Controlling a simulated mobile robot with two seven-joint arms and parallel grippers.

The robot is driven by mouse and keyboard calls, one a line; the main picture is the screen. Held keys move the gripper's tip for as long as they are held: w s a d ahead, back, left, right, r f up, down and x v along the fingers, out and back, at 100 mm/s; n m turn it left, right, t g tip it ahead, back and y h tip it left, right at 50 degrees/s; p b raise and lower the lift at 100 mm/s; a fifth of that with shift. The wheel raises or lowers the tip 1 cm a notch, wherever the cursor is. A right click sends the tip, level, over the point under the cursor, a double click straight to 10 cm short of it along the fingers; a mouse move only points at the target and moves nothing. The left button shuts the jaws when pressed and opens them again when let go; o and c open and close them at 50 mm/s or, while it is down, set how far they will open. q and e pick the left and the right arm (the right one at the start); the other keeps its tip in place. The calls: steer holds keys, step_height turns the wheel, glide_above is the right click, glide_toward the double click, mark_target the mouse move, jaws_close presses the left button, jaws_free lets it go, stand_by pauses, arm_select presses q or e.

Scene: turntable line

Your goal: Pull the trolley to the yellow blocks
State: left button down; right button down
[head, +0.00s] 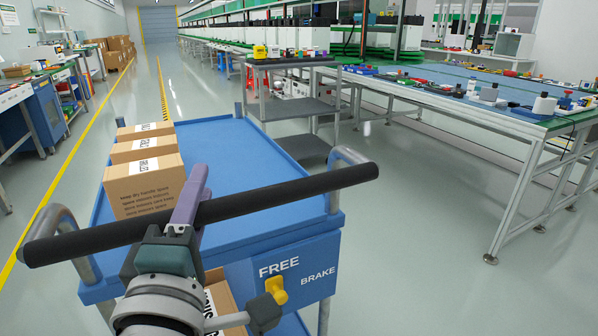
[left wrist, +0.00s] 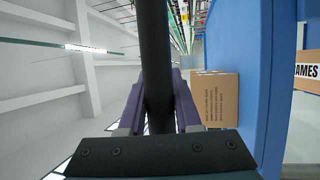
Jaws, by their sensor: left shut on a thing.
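The blue trolley (head: 235,160) stands in front of me, its black push handle (head: 290,192) running across the near side. My left gripper (head: 192,200) is shut on this handle, left of its middle. In the left wrist view the purple fingers (left wrist: 160,108) close around the black bar (left wrist: 155,50). A yellow knob (head: 277,290) sits on the trolley's front panel between the words FREE and BRAKE; its exact setting is hard to tell. Several cardboard boxes (head: 145,190) stand along the trolley's left side. No yellow blocks can be made out on the floor. My right gripper is not in view.
A grey shelf cart (head: 300,108) with a small yellow item (head: 260,52) on top stands just beyond the trolley. A long workbench (head: 530,125) is on the right. Yellow floor lines (head: 92,150) run at left. Floor is clear right of the trolley.

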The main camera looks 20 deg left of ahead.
arm_select(q)
steer(key=shift+d+r, duration=0.1)
steer(key=shift+r, duration=0.1)
steer(key=c, duration=1)
jaws_free()
steer(key=shift+o, duration=0.8)
steer(key=shift+s+d+f, duration=0.1)
steer(key=shift+s, duration=0.05)
steer(key=shift+o, duration=1.2)
steer(key=v, duration=1)
steer(key=shift+b, duration=0.4)
